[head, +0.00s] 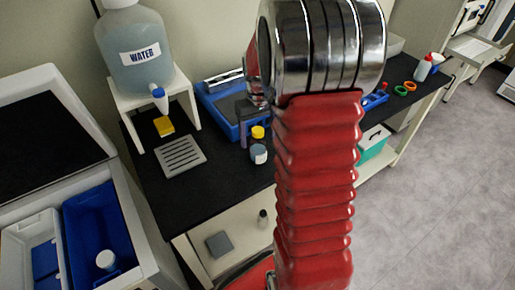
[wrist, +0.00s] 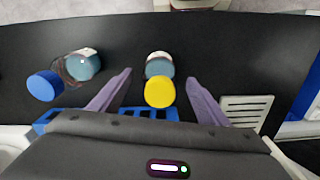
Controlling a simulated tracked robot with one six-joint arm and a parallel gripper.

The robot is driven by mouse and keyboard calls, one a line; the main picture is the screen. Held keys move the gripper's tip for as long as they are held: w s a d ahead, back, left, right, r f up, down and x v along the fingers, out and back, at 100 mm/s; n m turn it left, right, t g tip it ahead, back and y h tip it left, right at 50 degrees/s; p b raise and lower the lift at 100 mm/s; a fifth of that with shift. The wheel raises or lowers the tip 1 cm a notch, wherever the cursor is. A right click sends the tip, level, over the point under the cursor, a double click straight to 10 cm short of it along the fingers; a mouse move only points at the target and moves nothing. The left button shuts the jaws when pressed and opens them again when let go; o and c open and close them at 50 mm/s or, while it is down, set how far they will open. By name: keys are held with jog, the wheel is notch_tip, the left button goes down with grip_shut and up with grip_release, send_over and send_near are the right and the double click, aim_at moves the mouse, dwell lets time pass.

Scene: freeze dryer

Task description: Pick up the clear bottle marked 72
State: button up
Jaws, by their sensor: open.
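A bottle with a yellow cap (head: 259,152) and a pale label stands on the black bench top; no number is readable on it. The same yellow-capped bottle (wrist: 159,67) shows in the wrist view between my two purple fingers. My gripper (wrist: 159,78) is open, with one finger on each side of the bottle and a gap on both sides. In the head view my gripper (head: 245,122) is partly hidden by my arm, close to the bottle. A second bottle (wrist: 83,65) with a blue cap (wrist: 45,86) is left of my fingers in the wrist view.
A blue tray (head: 207,97) lies behind the bottle. A slotted grey plate (head: 180,157), a yellow sponge-like block (head: 164,126) and a white stand (head: 193,99) bearing a large WATER container (head: 133,73) are to the left.

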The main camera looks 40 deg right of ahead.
aim_at(258, 145)
jog(key=shift+f, duration=0.3)
jog(key=shift+w+f, duration=0.1)
jog(key=shift+f, duration=2.4)
jog(key=shift+c, duration=0.6)
jog(key=c, duration=1.1)
jog(key=shift+r, duration=0.15)
notch_tip(258, 145, up, 10)
jog(key=shift+f, duration=0.1)
